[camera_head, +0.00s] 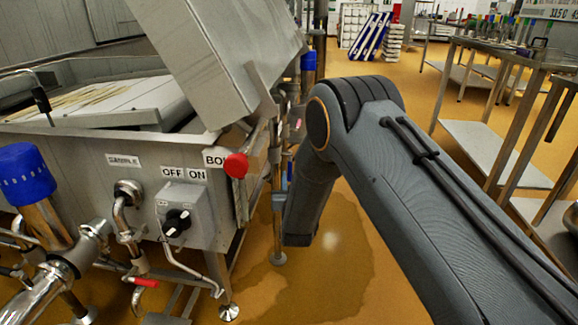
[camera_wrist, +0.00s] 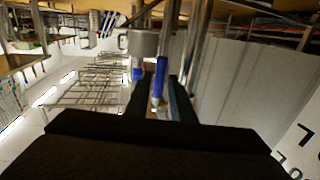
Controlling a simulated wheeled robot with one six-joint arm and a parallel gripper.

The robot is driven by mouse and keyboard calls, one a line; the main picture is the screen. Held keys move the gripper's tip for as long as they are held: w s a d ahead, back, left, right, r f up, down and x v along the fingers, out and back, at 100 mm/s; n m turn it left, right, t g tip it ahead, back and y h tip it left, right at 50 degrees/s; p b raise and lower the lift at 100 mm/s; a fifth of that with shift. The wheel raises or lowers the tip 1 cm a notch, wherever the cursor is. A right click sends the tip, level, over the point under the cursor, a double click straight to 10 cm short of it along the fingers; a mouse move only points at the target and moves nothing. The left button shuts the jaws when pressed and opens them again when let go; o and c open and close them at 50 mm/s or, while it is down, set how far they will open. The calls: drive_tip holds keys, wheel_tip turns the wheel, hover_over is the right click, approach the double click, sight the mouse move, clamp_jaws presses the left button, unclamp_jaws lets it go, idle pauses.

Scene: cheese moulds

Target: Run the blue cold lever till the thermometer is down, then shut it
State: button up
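In the wrist view a blue lever sleeve (camera_wrist: 160,76) hangs on a metal rod, in line with the gap between my fingers. A second, darker blue piece (camera_wrist: 138,73) shows just left of it. My gripper (camera_wrist: 163,98) is dark and seen from behind; its fingers look apart, and I cannot tell whether they touch the sleeve. In the head view my gripper is hidden behind my arm, close to the upright pipes right of the vat. A blue fitting (camera_head: 308,61) sits high on one of these pipes. I cannot make out a thermometer in either view.
The steel vat (camera_head: 75,145) stands at left, with an OFF/ON switch box (camera_head: 186,215), a red knob (camera_head: 236,165), a red-handled valve (camera_head: 145,283) and a blue cap (camera_head: 25,175). Steel tables (camera_head: 510,60) line the right. The wet floor (camera_head: 335,275) beside the vat is open.

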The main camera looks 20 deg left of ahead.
sight(289, 166)
drive_tip(key=shift+b+x, duration=1.25)
drive_tip(key=shift+x, duration=2.65)
drive_tip(key=shift+c, duration=0.2)
clamp_jaws()
